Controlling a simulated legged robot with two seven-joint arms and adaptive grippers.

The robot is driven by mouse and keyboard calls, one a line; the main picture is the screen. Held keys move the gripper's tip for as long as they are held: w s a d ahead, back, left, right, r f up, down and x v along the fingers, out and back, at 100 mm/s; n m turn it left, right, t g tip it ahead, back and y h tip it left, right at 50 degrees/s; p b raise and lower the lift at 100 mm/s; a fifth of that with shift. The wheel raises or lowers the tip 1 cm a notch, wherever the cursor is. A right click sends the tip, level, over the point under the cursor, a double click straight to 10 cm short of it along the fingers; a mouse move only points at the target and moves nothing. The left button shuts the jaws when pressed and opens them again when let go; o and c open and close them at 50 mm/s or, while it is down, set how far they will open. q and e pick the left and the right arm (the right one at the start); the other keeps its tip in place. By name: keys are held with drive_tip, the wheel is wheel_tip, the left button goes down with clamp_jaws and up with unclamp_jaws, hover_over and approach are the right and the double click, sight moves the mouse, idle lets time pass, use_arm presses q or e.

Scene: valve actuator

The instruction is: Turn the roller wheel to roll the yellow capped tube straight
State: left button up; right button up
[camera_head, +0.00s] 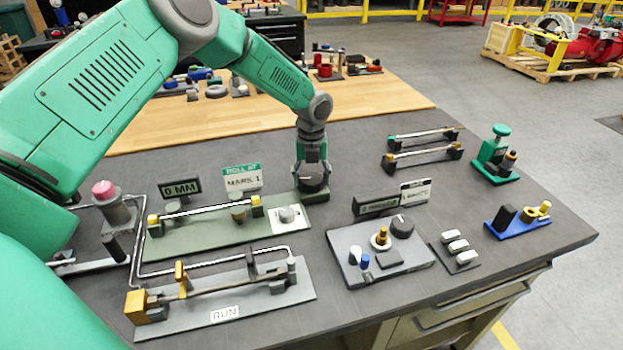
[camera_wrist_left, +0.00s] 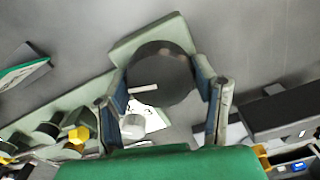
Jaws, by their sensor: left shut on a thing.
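The yellow capped tube (camera_head: 205,210) is a thin silvery rod with a yellow cap at each end. It lies across rollers on the green base plate (camera_head: 195,243). In the left wrist view, one yellow cap (camera_wrist_left: 78,134) shows at lower left. The roller wheel (camera_wrist_left: 160,73) is a dark round disc with a pale line on its face, at the right end of that base. My left gripper (camera_head: 313,174) points down over the wheel, its fingers on either side, shut on it. In the head view the gripper hides most of the wheel. My right gripper is not in view.
A "0 MM" display (camera_head: 180,187) and a "ROLL AT MARK 1" sign (camera_head: 242,178) stand behind the base. A bent-rod fixture (camera_head: 215,295) is in front, and a grey knob panel (camera_head: 380,252) to the right.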

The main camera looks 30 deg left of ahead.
sight(311, 177)
use_arm(q)
drive_tip(key=shift+w+m, duration=0.1)
drive_tip(key=shift+m, duration=1.4)
drive_tip(key=o, duration=1.2)
drive_tip(key=shift+c, duration=0.2)
wheel_tip(311, 177, up, 12)
drive_tip(key=shift+f, duration=0.15)
